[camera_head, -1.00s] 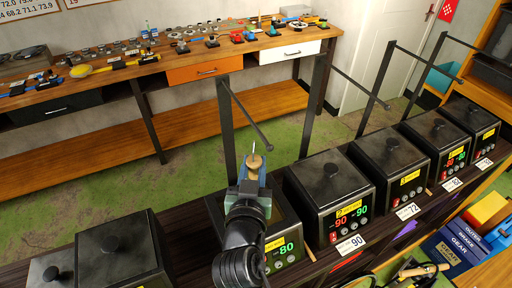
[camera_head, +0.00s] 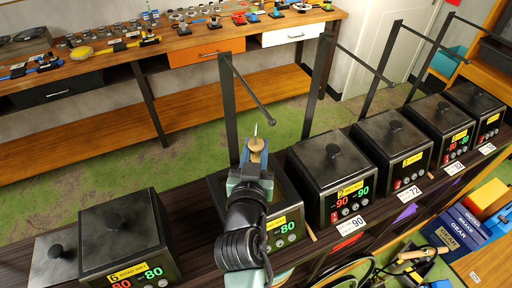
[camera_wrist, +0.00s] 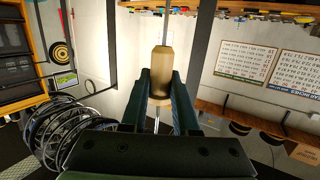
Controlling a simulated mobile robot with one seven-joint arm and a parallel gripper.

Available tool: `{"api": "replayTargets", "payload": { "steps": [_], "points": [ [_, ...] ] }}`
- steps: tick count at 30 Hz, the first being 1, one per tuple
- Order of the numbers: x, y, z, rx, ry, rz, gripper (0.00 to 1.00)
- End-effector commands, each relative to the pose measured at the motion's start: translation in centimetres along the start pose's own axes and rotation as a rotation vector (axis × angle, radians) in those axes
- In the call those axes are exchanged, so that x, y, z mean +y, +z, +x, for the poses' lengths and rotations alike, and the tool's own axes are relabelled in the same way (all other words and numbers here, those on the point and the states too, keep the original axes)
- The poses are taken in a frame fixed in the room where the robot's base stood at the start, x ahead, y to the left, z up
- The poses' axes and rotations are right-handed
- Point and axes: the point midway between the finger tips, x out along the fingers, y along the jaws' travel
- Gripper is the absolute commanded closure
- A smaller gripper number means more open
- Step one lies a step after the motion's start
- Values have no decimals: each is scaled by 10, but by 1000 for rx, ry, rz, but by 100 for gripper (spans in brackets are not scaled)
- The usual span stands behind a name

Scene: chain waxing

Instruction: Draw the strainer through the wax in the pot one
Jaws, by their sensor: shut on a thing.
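My gripper (camera_head: 252,168) is shut on a tan wooden handle (camera_head: 256,146) with a thin metal rod running through it. The handle also shows in the wrist view (camera_wrist: 161,75), between the two fingers (camera_wrist: 160,92). I take it to be the strainer's handle; the strainer's working end is hidden. My gripper and arm are in front of a dark square pot (camera_head: 288,212) with a green 80 on its front. Its yellow label is partly covered by my arm, so I cannot read its number. The wax and the inside of this pot are not visible.
Lidded pot 2 (camera_head: 330,164) stands close on the right, with several more pots beyond it. Pot 6 (camera_head: 118,227) is at the left. Thin black posts with arms (camera_head: 230,110) rise behind the row. A workbench with tools (camera_head: 200,45) stands across the green floor.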

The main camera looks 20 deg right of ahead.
Motion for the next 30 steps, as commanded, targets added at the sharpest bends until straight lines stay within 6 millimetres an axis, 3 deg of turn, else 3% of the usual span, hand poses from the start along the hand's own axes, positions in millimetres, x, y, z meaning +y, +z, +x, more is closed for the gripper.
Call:
{"api": "replayTargets", "payload": {
  "steps": [14, 30],
  "points": [
    [0, 1, -1, 1, -1, 0, 100],
    [-1, 35, 4, 2, -1, 1, 100]
  ]
}}
